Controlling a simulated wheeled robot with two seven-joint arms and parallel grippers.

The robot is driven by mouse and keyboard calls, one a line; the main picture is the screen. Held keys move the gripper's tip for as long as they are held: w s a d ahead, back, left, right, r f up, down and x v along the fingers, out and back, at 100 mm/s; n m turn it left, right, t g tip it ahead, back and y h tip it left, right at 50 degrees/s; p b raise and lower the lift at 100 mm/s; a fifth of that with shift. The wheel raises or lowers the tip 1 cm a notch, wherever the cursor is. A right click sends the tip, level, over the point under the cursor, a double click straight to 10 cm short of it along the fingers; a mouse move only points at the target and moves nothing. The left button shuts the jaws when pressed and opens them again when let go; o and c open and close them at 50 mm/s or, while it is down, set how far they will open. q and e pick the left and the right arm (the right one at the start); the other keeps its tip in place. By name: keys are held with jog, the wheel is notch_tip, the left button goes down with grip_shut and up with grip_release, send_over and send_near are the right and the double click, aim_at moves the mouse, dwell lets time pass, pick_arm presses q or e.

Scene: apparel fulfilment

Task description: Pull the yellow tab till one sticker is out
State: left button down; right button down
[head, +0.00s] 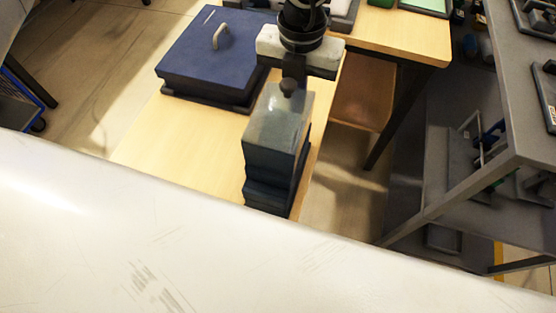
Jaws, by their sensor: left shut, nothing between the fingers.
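A dark grey-green block-like unit (274,135) with a stepped lower part stands near the right edge of the light wooden table (185,132). My left gripper (291,80) comes in from the top over this unit. Its dark fingers are shut and empty, with the tips by a small dark knob at the unit's top. I cannot tell whether they touch it. I cannot make out a yellow tab or any sticker. My right gripper is out of view.
A dark blue lidded box (212,60) with a pale handle sits on the table left of my gripper. A grey metal shelf (455,195) with tools stands to the right. A brown seat (363,92) is below the table's right side. The view's lower part is blocked.

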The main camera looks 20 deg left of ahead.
pick_arm(q)
jog(key=shift+f+b, duration=0.5)
jog(key=shift+f, duration=0.3)
jog(key=shift+w, duration=0.1)
jog(key=shift+w+b, duration=0.55)
jog(key=shift+w, duration=1.8)
notch_tip(320, 180, up, 7)
jog(key=p, duration=0.3)
jog(key=shift+s+p, duration=0.2)
jog(key=shift+p, duration=0.15)
jog(key=shift+s, duration=0.1)
